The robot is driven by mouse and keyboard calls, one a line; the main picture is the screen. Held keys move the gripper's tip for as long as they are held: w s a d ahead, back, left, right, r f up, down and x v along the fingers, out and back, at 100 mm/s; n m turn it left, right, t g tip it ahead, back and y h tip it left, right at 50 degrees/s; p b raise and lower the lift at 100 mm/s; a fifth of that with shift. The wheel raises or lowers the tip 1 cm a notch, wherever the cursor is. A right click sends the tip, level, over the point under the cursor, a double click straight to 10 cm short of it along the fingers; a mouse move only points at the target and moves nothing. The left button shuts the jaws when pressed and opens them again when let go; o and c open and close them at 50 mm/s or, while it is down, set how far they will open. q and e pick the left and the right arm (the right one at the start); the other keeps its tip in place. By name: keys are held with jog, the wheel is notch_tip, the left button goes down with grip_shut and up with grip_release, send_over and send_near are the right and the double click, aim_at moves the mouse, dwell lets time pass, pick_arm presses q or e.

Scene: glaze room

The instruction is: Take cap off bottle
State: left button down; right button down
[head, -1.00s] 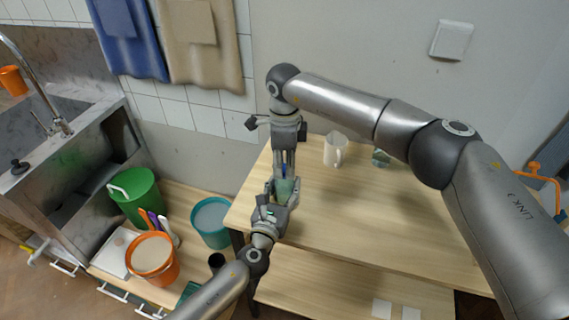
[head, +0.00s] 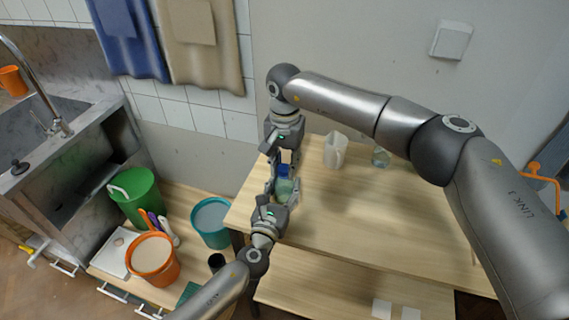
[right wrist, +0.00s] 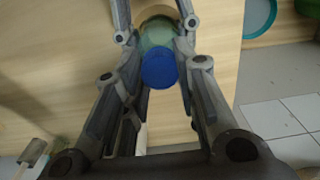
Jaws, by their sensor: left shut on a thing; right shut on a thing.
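The pale green bottle (head: 285,188) is upright above the near left end of the wooden table. My left gripper (head: 280,196) comes from below and is shut on its body. The blue cap (head: 283,170) is at the bottle's top. My right gripper (head: 284,166) reaches down from above and is shut on the cap. In the right wrist view the cap (right wrist: 159,69) lies between my right fingers, with the green bottle (right wrist: 158,35) behind it. Whether the cap is still seated on the neck cannot be told.
A teal bucket (head: 211,222), an orange bucket (head: 152,257) and a green bucket (head: 134,195) are at the left. The table's middle is clear.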

aim_at(285, 168)
pick_arm(q)
jog(key=shift+f, duration=0.1)
pick_arm(e)
jog(key=shift+r, duration=0.1)
dwell(0.5)
jog(key=shift+r, duration=1)
jog(key=shift+r, duration=2)
pick_arm(q)
jog(key=c, duration=0.7)
grip_release()
jog(key=shift+s, duration=0.1)
jog(key=v, duration=1.2)
